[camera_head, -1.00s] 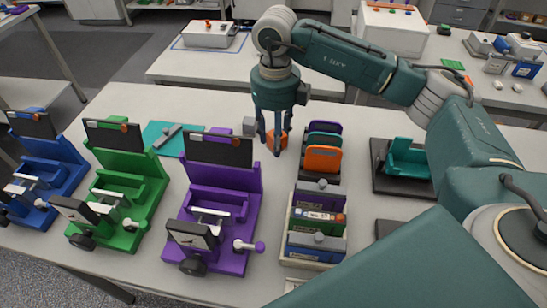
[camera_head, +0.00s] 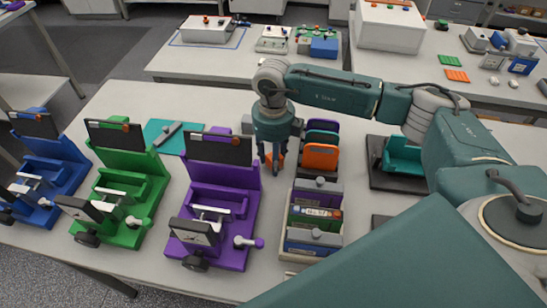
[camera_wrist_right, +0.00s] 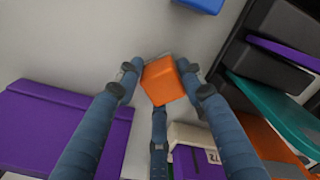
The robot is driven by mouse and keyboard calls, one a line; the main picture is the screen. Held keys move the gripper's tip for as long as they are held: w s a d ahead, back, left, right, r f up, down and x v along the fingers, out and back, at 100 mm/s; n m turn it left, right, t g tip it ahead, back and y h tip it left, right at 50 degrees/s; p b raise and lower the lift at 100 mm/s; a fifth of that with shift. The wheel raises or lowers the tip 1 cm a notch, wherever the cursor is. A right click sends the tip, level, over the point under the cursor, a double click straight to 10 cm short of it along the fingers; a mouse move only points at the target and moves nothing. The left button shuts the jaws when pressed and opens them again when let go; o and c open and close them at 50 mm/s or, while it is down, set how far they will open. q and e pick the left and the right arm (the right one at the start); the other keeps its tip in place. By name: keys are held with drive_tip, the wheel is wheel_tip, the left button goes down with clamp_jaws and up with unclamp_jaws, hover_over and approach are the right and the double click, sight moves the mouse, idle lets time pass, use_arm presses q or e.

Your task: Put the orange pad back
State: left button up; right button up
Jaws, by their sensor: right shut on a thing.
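My right gripper (camera_head: 273,163) is shut on a small orange block-like pad (camera_wrist_right: 161,81), held between its fingertips in the right wrist view. In the head view the orange pad (camera_head: 280,159) is partly hidden by the fingers. It is between the purple machine (camera_head: 237,192) and the rack of upright plates (camera_head: 321,157). I cannot tell whether it touches the table. My left gripper is not in view.
A green machine (camera_head: 126,194) and a blue one (camera_head: 46,175) stand to the left. A teal mat (camera_head: 190,141) lies behind them. A box of blocks (camera_head: 312,247) stands in front of the rack. A teal seat-like part (camera_head: 401,155) is at right.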

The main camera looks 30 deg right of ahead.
drive_tip(key=o, duration=1.1)
drive_tip(key=shift+f, duration=0.1)
drive_tip(key=shift+r, duration=0.2)
wheel_tip(320, 180, up, 11)
drive_tip(key=shift+b, duration=1.2)
drive_tip(key=shift+r, duration=0.5)
